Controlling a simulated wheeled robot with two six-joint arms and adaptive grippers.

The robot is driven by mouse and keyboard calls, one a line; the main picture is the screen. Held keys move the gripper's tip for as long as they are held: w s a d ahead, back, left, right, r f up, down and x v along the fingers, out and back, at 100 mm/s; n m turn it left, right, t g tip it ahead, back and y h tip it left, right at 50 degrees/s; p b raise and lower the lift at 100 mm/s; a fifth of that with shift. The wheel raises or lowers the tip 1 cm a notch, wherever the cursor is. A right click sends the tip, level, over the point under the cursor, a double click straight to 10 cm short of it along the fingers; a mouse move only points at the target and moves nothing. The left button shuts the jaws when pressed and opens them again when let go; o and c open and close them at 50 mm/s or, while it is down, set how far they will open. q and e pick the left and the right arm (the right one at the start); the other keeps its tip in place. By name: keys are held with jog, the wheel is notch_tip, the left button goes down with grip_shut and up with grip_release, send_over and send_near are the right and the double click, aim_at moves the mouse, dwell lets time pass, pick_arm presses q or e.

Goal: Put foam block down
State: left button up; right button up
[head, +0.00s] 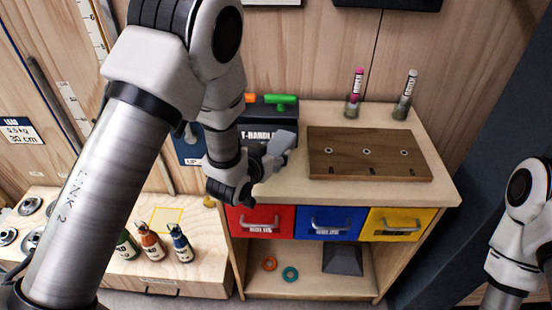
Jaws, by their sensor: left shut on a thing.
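My left arm reaches in from the left, over the top of the cabinet. My left gripper (268,164) is at the left part of the cabinet top, beside the dark box, and is shut on a grey block, which I take to be the foam block (284,142). The block sticks out past the fingers to the upper right and looks tilted. The fingers and wrist hide part of it. I cannot tell whether it touches the cabinet top. My right arm shows at the right edge; its gripper is out of view.
A wooden board (369,171) lies on the cabinet top (436,183). Two tubes stand in holders behind it. A dark box (262,111) with a green handle is at the back left. Below are red, blue and yellow drawers. Small bottles (152,244) stand on the low bench at left.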

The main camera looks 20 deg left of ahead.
pick_arm(q)
jog(key=shift+w+d+f, duration=0.15)
jog(key=shift+w+d, duration=0.05)
jog(key=shift+d, duration=0.15)
notch_tip(320, 180, down, 4)
jog(key=shift+w+a+r, duration=0.1)
jog(key=shift+a+r, duration=0.05)
jog(key=shift+r, duration=0.05)
jog(key=o, duration=1.2)
jog(key=shift+c, duration=0.2)
